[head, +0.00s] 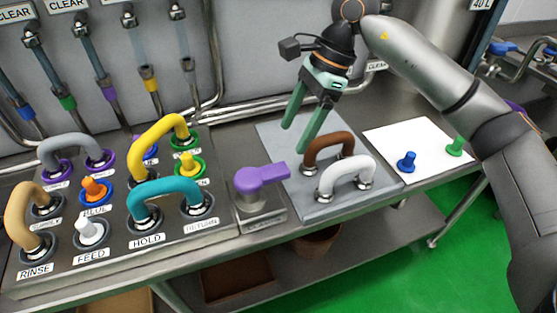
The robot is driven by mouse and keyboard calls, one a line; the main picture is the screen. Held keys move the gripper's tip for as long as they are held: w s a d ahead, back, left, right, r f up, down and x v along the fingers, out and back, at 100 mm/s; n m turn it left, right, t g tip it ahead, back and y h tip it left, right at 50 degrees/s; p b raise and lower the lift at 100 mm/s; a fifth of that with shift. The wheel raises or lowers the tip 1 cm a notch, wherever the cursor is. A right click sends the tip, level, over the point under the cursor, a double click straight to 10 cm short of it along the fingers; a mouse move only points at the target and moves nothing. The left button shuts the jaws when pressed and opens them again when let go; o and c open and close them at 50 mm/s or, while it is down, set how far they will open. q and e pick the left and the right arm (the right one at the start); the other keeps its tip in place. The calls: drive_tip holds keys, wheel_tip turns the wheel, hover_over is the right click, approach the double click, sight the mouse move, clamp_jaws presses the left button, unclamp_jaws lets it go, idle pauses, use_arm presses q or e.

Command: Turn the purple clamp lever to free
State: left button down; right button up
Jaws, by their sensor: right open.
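The purple clamp lever (262,176) sits on a grey metal post and base (262,214) on the steel bench, between the button panel and the grey mat. Its handle points right and slightly up in the picture. The label on the base is too small to read. My right gripper (294,138) is open and empty. Its green fingers point down above the grey mat, to the upper right of the lever and apart from it. My left gripper is not in view.
A brown handle (328,147) and a white handle (347,170) stand on the grey mat (270,131). A white sheet (391,133) holds blue (406,162) and green (455,146) plugs. The panel left of the lever carries looped hoses, including a teal one (165,188).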

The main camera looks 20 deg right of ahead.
sight(276, 169)
drive_tip(key=x, duration=0.9)
drive_tip(key=shift+a+p, duration=0.1)
drive_tip(key=shift+p, duration=0.25)
clamp_jaws()
idle(0.9)
